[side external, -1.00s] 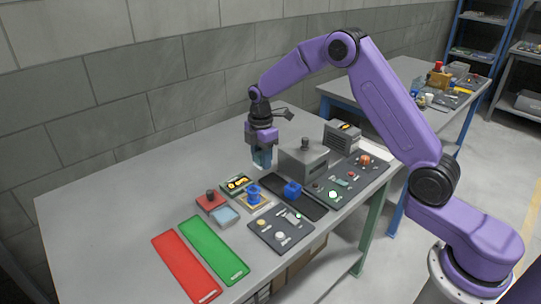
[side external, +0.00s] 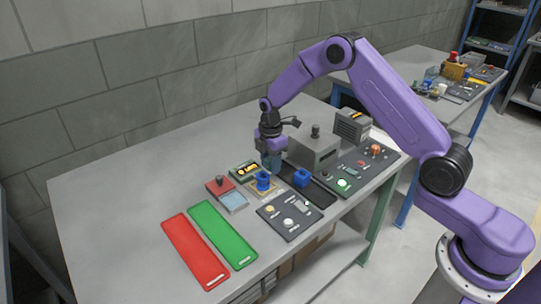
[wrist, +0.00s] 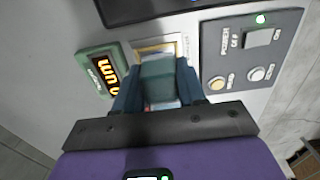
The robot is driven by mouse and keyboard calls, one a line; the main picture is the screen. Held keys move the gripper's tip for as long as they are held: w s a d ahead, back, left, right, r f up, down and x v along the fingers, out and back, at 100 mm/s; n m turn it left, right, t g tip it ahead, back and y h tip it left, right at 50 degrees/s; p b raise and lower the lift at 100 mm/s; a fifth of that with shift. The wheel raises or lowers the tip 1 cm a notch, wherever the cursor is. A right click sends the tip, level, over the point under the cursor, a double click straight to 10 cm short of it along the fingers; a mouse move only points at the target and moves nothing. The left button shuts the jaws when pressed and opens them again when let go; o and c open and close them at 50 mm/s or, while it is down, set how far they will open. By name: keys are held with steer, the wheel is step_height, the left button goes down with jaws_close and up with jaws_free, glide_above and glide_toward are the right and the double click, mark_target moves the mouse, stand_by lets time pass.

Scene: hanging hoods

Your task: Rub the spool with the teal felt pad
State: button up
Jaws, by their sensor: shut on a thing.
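My gripper (side external: 272,164) is shut on the teal felt pad, a small block that shows between the fingers in the wrist view (wrist: 158,80). The blue spool (side external: 263,182) stands upright on a beige-framed square base (side external: 274,194). The gripper is low, just behind and above the spool in the side view. I cannot tell whether pad and spool touch. In the wrist view the pad and fingers hide the spool, and part of the beige frame (wrist: 172,42) shows beyond them.
A green-framed display (side external: 243,170) and a red block with a dark knob (side external: 219,186) are close by. A second blue piece (side external: 302,177) sits on a dark strip. A button panel (side external: 284,217) and grey box (side external: 315,150) stand near. Red (side external: 194,250) and green (side external: 222,234) mats lie in front.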

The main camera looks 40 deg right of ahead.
steer(key=shift+w+a+f, duration=0.15)
steer(key=shift+a+f, duration=0.4)
steer(key=shift+f, duration=0.05)
steer(key=shift+c, duration=0.4)
steer(key=shift+w+a, duration=0.25)
steer(key=shift+a, duration=0.9)
steer(key=shift+w+a, duration=0.2)
steer(key=shift+a, duration=0.9)
steer(key=d, duration=0.2)
steer(key=s+d, duration=0.1)
steer(key=d, duration=0.2)
steer(key=shift+s+d, duration=0.1)
steer(key=shift+d, duration=0.15)
steer(key=shift+r, duration=4.05)
